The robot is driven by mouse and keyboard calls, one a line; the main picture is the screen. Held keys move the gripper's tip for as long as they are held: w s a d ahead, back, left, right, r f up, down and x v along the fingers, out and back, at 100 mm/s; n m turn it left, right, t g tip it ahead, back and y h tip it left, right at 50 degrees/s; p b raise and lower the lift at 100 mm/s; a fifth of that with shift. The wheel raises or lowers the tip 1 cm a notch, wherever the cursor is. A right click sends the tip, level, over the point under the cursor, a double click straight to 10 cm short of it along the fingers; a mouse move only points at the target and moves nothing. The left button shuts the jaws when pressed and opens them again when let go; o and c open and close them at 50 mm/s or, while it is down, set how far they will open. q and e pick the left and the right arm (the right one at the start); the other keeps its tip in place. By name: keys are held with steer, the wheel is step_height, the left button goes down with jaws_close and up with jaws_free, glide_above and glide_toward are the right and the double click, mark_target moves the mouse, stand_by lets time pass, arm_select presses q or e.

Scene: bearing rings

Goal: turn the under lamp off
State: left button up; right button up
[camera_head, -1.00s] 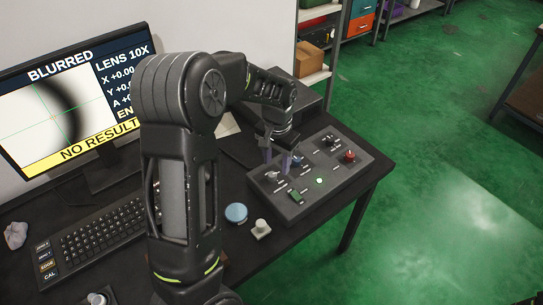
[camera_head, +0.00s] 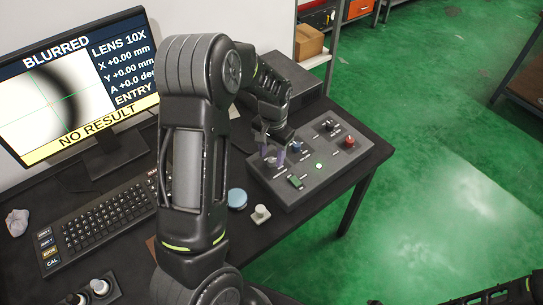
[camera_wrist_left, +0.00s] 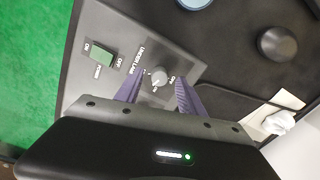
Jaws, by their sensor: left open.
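The under lamp knob (camera_wrist_left: 159,77) is a small grey dial on the dark control box (camera_head: 318,181), labelled UNDER LAMP with ON and OFF marks. In the left wrist view it sits between the two purple fingers of my left gripper (camera_wrist_left: 157,92). The fingers are apart, one on each side of the knob, and I cannot tell whether they touch it. In the head view my left gripper (camera_head: 273,158) points down at the box's left part, largely hiding the knob. Which mark the knob points to is unclear.
A green power switch (camera_wrist_left: 103,54) is close to the knob. A blue knob (camera_head: 297,147) and a red button (camera_head: 349,141) share the box. A blue round cap (camera_head: 237,198), a keyboard (camera_head: 100,222) and a monitor (camera_head: 75,85) reading BLURRED stand on the desk.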

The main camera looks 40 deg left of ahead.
arm_select(q)
steer(key=shift+f, duration=0.85)
steer(key=shift+c, duration=0.5)
jaws_close()
